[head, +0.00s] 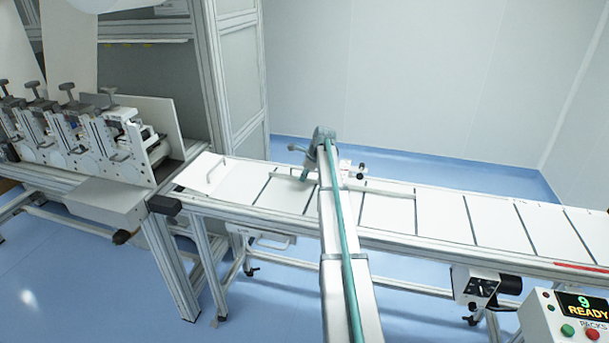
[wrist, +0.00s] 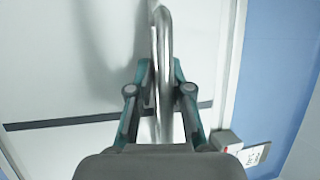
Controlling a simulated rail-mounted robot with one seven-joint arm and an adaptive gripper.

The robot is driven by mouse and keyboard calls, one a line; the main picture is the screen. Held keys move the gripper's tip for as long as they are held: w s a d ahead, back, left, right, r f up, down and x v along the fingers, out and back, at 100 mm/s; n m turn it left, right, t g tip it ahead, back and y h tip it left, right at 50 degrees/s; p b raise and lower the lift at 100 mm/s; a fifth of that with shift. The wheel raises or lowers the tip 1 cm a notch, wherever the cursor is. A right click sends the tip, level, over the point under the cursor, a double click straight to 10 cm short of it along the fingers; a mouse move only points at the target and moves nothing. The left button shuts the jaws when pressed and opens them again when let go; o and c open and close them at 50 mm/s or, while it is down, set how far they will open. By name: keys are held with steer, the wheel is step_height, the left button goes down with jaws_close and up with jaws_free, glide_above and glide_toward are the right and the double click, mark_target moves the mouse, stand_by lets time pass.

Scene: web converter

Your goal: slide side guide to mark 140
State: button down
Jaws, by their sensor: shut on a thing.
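The side guide is a silver rail (head: 385,190) lying along the white conveyor belt, its left part hidden behind my arm. In the wrist view it is a bent metal tube (wrist: 165,35) running down between my fingers. My gripper (head: 304,177) is low over the belt; in the wrist view my gripper (wrist: 157,75) has its teal fingers closed on either side of the tube. A small bracket with a black knob (head: 361,170) sits at the belt's far edge. A white label with dark marks (wrist: 256,154) shows at lower right in the wrist view; I cannot read any 140.
A bent metal rail (head: 216,172) stands at the belt's left end. The printing unit (head: 90,135) is at left. A control box reading "9 READY" (head: 570,318) is at lower right. The belt (head: 495,218) is clear to the right.

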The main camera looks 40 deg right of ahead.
steer(key=shift+s+a+p, duration=0.5)
steer(key=shift+s+a, duration=1.15)
steer(key=shift+a, duration=0.3)
stand_by(0.3)
steer(key=c, duration=1)
jaws_free()
